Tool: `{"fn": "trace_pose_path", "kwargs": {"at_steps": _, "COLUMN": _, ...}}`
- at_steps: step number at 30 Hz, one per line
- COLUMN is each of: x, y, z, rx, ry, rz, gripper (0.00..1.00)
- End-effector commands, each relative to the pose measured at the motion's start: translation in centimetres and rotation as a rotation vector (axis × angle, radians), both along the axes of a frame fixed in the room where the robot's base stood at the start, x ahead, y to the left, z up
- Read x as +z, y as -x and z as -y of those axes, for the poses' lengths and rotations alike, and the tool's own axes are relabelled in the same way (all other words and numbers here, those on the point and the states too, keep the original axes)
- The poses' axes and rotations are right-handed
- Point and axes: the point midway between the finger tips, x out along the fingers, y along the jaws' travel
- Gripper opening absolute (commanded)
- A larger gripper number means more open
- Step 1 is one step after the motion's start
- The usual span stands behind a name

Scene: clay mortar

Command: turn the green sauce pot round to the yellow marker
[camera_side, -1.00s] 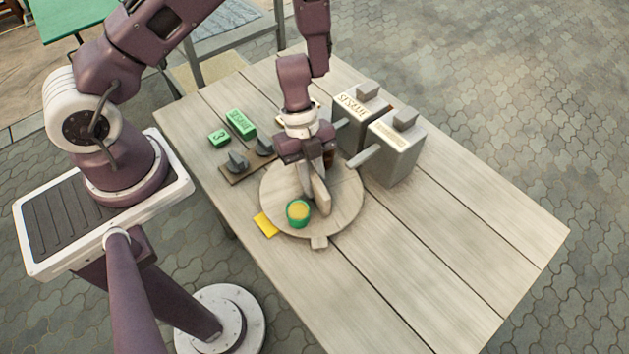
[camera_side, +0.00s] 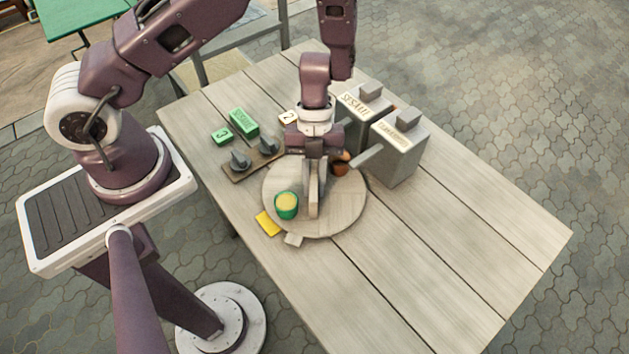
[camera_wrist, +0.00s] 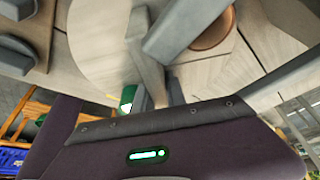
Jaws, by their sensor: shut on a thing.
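The green sauce pot (camera_side: 286,206), with yellow contents, stands upright on the lower left part of the round wooden turntable (camera_side: 340,210). In the wrist view the pot (camera_wrist: 128,96) is partly hidden. The flat yellow marker (camera_side: 268,223) lies on the table just outside the turntable's rim, close beside the pot. My gripper (camera_side: 314,193) points down over the turntable and is shut on an upright wooden grip piece, to the right of the pot. The wrist view shows this wooden piece (camera_wrist: 147,62) by the fingers. My fingers partly hide it in the side view.
Two grey dispensers (camera_side: 398,150) with jutting arms stand close on the right. A board with two grey knobs (camera_side: 240,160) and green blocks (camera_side: 243,121) lie at upper left. A brown pot (camera_side: 341,168) is behind my gripper. The table's lower right is clear.

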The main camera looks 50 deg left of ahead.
Motion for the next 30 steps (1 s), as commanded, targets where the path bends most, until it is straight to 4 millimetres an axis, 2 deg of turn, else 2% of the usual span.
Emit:
{"fn": "trace_pose_path", "kwargs": {"at_steps": 25, "x": -0.09, "y": 0.03, "z": -0.09, "rx": -0.065, "ry": -0.002, "rz": 0.001, "gripper": 0.0}}
{"fn": "trace_pose_path", "kwargs": {"at_steps": 26, "x": -0.1, "y": 0.03, "z": -0.09, "rx": -0.065, "ry": -0.002, "rz": 0.001, "gripper": 0.2}}
{"fn": "trace_pose_path", "kwargs": {"at_steps": 27, "x": -0.09, "y": 0.04, "z": -0.1, "rx": -0.065, "ry": -0.002, "rz": 0.001, "gripper": 0.28}}
{"fn": "trace_pose_path", "kwargs": {"at_steps": 29, "x": -0.08, "y": 0.04, "z": -0.08, "rx": -0.065, "ry": -0.002, "rz": 0.001, "gripper": 0.38}}
{"fn": "trace_pose_path", "kwargs": {"at_steps": 30, "x": -0.07, "y": 0.04, "z": -0.07, "rx": -0.065, "ry": -0.001, "rz": 0.001, "gripper": 0.38}}
